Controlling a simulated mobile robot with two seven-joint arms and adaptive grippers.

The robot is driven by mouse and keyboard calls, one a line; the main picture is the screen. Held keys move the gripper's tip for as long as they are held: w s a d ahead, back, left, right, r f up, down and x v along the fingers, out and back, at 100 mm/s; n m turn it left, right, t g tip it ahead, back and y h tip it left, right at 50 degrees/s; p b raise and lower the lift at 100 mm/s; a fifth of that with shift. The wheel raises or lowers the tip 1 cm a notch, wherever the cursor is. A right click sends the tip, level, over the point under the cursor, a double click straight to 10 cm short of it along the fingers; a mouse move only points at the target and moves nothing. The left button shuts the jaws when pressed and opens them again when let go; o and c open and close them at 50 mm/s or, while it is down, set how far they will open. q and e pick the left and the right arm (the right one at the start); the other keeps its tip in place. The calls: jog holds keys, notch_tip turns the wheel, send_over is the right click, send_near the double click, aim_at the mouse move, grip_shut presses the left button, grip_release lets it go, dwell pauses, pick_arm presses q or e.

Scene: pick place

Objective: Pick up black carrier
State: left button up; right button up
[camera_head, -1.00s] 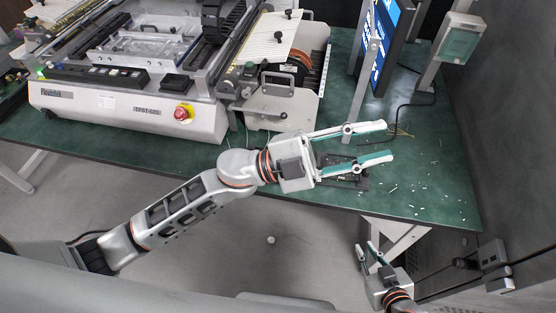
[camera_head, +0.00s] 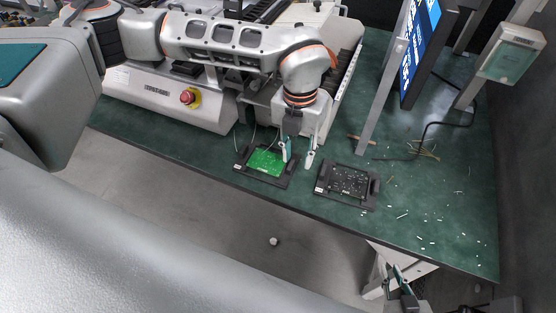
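Two black carriers lie flat on the green table near its front edge. The right black carrier (camera_head: 332,189) holds a dark board with small parts. The left black carrier (camera_head: 250,172) holds a bright green circuit board (camera_head: 267,162). My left gripper (camera_head: 298,162) points down with its two teal-and-white fingers apart and nothing between them. It is over the right end of the left carrier, left of the dark-board carrier; whether it touches anything is unclear. My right gripper (camera_head: 394,280) is low at the lower right, below the table edge, its fingers apart and partly cut off.
A white machine (camera_head: 165,104) with a red stop button (camera_head: 188,96) stands behind left. A screen (camera_head: 418,60) on a metal post (camera_head: 383,95) rises behind right. Small white bits and a black cable (camera_head: 423,132) lie on the table's right.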

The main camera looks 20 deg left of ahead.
aim_at(290, 166)
pick_arm(q)
jog(key=shift+w+a, duration=0.65)
jog(key=shift+a, duration=0.1)
jog(key=shift+f, duration=0.9)
jog(key=f, duration=0.5)
jog(key=shift+w+a+f, duration=0.2)
jog(key=shift+a+f, duration=0.1)
jog(key=shift+a, duration=0.05)
grip_shut()
